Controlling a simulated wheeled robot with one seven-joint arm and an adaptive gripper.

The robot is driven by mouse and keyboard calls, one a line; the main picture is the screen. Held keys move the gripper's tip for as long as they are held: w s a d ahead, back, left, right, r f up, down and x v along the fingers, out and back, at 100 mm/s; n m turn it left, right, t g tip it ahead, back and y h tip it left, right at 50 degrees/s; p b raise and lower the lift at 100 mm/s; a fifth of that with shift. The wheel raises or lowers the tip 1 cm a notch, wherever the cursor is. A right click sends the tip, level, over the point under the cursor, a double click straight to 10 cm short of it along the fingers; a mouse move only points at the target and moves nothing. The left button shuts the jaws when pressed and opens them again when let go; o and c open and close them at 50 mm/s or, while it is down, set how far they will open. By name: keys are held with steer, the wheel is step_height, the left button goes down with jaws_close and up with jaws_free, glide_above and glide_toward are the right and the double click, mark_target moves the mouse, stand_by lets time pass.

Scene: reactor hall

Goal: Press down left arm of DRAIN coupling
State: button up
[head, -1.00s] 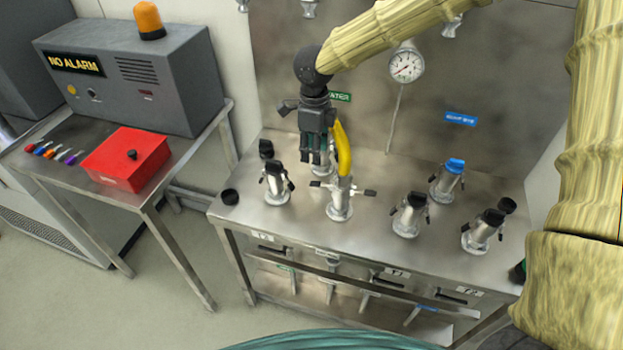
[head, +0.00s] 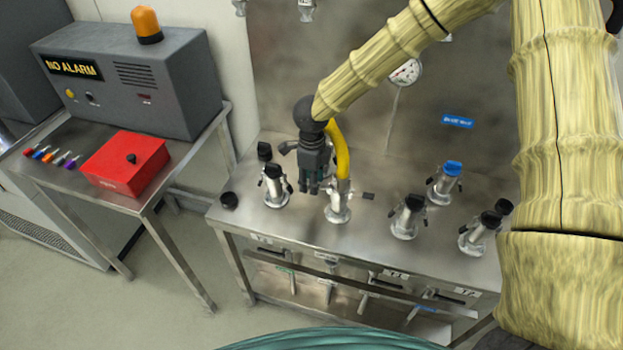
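A metal coupling (head: 338,212) with a yellow hose (head: 343,152) plugged into its top stands at the middle of the steel bench. No DRAIN label can be read. Its right arm shows a dark tip (head: 368,196) sticking out sideways. Its left arm is hidden behind my gripper. My gripper (head: 311,188) points down just left of this coupling, with its fingertips at about the height of the arms. I cannot tell whether it touches the left arm, or how far apart the fingers are. Nothing is seen held in it.
A black-capped coupling (head: 275,188) stands close on the left. More capped couplings (head: 408,217) and a blue-capped one (head: 444,183) stand to the right. A side table holds a red box (head: 125,162) and a grey alarm unit (head: 130,85).

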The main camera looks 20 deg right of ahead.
steer(key=shift+f, duration=0.3)
steer(key=shift+c, duration=0.3)
jaws_close()
steer(key=shift+p, duration=0.4)
steer(key=shift+f+g+h+p, duration=0.2)
steer(key=shift+g+h+p, duration=0.2)
steer(key=shift+h+p, duration=0.25)
steer(key=shift+f+g+h+p, duration=0.8)
steer(key=shift+f+h+p, duration=0.1)
steer(key=shift+h, duration=0.25)
